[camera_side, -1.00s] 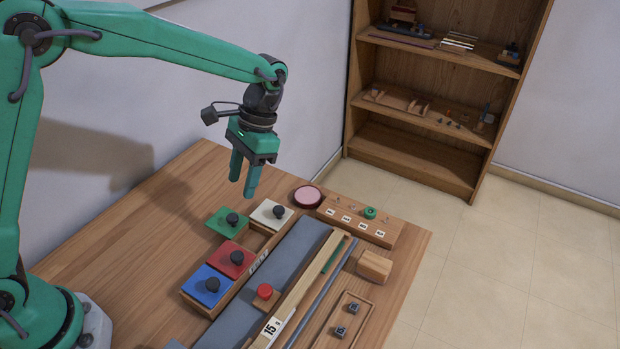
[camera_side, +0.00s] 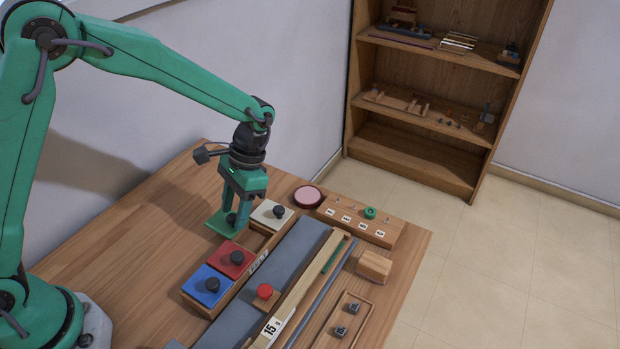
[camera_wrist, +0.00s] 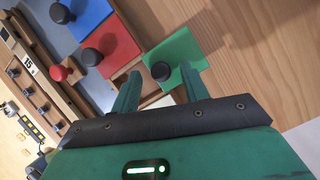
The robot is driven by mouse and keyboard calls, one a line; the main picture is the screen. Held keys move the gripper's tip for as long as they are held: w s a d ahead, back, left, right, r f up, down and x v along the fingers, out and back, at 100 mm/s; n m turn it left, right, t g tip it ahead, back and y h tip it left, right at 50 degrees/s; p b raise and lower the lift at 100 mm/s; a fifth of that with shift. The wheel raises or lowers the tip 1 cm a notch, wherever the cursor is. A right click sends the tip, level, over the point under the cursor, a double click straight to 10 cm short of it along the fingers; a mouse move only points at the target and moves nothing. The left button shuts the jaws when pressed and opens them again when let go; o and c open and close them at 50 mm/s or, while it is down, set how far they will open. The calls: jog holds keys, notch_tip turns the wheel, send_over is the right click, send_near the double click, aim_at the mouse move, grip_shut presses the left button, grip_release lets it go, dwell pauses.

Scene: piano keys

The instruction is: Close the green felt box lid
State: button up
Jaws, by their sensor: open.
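The green lid (camera_side: 213,226) lies flat at the left of the wooden lid box (camera_side: 240,283), beside the gap between the red and white lids. It has a dark round knob (camera_wrist: 160,71). My gripper (camera_side: 236,218) is low over the green lid, pointing down, with its fingers apart. In the wrist view the green lid (camera_wrist: 182,50) shows between and beyond the fingers, and the knob sits between the fingertips. I cannot tell whether the fingers touch it. The arm partly hides the lid and the open compartment in the side view.
The red lid (camera_side: 236,250), blue lid (camera_side: 205,278) and white lid (camera_side: 266,208), each with a dark knob, sit on the box. A grey felt strip (camera_side: 290,258) and a red button (camera_side: 265,291) lie to the right. Bare table (camera_side: 150,225) lies left.

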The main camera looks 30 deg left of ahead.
grip_shut()
jog(key=shift+y, duration=0.4)
jog(key=shift+d, duration=3.75)
grip_release()
jog(key=v, duration=0.7)
jog(key=shift+r, duration=0.4)
jog(key=shift+w, duration=0.1)
